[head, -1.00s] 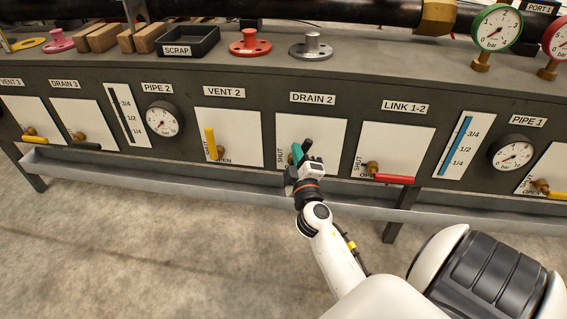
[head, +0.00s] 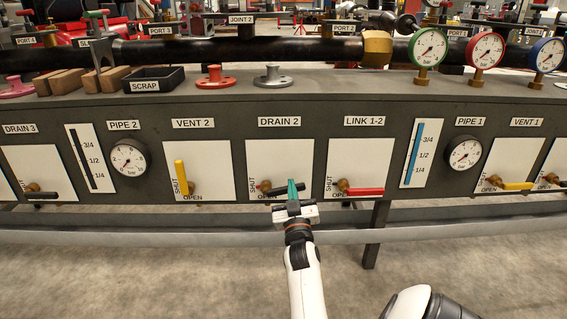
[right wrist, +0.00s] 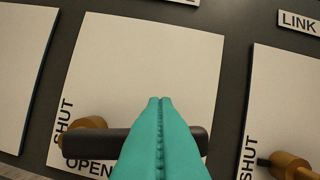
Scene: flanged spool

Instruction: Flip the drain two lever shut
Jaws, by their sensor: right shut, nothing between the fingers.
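The drain two lever is a black handle (head: 315,184) on a brass hub (head: 264,186), low on the white plate under the DRAIN 2 label. It lies about level, pointing right from the hub, along the OPEN side; the SHUT lettering runs upward beside the hub. My right gripper (head: 291,183) has teal fingers, shut and empty, in front of the handle. In the right wrist view the shut fingers (right wrist: 160,100) cover the handle's middle (right wrist: 110,144), with its end showing at the right. I cannot tell whether they touch it. My left gripper is out of view.
The yellow VENT 2 lever (head: 181,175) stands upright to the left. The red LINK 1-2 lever (head: 362,191) lies level close on the right. Gauges, flanged spools and the scrap tray (head: 150,80) stand above.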

